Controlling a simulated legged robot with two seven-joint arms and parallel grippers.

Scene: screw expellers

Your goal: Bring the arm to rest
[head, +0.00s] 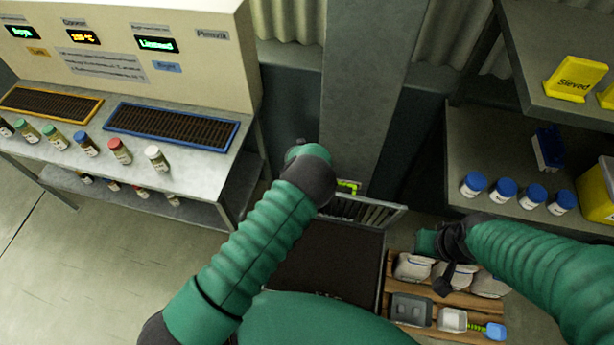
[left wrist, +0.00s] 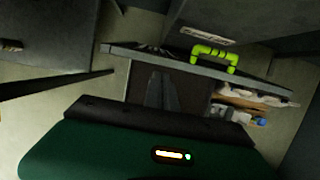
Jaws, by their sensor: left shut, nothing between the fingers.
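My left arm (head: 250,235) in its green sleeve reaches up from the lower left in the head view. Its dark wrist hides most of the left gripper (head: 298,143), which is over the floor area between the bench and the grey post. In the left wrist view, two grey tapered fingers (left wrist: 161,88) lie together and hold nothing. My right arm (head: 530,262) comes in from the right. Its dark gripper (head: 444,283) is over a wooden pallet (head: 460,300) with pale sacks (head: 413,266), and its jaws cannot be made out.
A bench (head: 190,172) with jars and a labelled panel (head: 120,50) stands at left. Shelves (head: 560,150) with blue-capped jars (head: 503,190) are at right.

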